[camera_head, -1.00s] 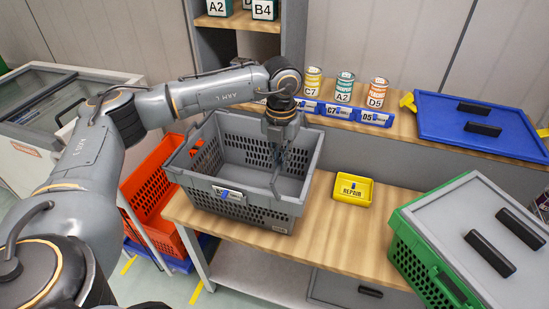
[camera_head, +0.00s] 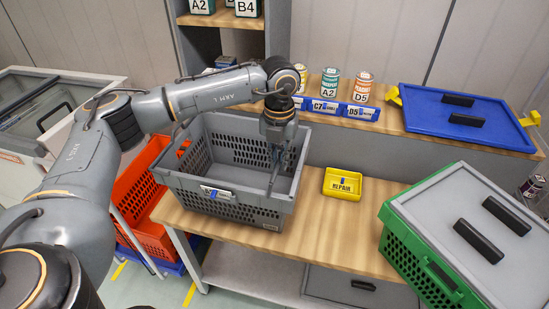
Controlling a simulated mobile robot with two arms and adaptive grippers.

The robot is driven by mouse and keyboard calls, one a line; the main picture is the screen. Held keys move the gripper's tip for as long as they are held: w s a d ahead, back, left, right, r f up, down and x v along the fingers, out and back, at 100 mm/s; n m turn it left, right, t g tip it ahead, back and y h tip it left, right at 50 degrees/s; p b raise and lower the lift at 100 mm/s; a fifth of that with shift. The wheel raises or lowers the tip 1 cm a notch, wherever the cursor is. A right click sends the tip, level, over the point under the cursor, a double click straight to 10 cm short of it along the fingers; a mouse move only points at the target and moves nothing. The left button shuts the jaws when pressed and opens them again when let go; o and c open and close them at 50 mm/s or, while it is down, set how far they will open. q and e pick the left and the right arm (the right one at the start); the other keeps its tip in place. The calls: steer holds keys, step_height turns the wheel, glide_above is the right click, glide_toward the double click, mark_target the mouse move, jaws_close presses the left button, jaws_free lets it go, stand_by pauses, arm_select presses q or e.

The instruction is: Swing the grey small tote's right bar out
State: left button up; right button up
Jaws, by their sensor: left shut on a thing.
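The grey small tote (camera_head: 245,212) stands on the wooden bench, open at the top and empty as far as I see. Its right bar (camera_head: 273,180) is a thin grey piece near the right end, inside the rim line. My left gripper (camera_head: 276,158) points down over the tote's right part, shut on the right bar. The fingertips are small and dark, so the exact contact is hard to see. A label with a blue tab (camera_head: 216,193) is on the tote's front wall. My right gripper is not in view.
A yellow REPAIR bin (camera_head: 343,183) sits right of the tote on the bench (camera_head: 318,233). A green tote with a grey lid (camera_head: 400,240) stands at the right. An orange tote (camera_head: 140,197) is at the left, lower down. Cans and a blue lid (camera_head: 460,120) line the back shelf.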

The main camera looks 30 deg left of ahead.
arm_select(q)
steer(key=shift+w+d+f, duration=0.15)
steer(key=shift+d+f, duration=0.1)
steer(key=shift+d, duration=0.25)
steer(key=shift+w+d+f+b, duration=0.25)
steer(key=shift+d+f+b, duration=0.45)
steer(key=shift+d, duration=0.2)
steer(key=o, duration=1.1)
steer(key=shift+a, duration=0.1)
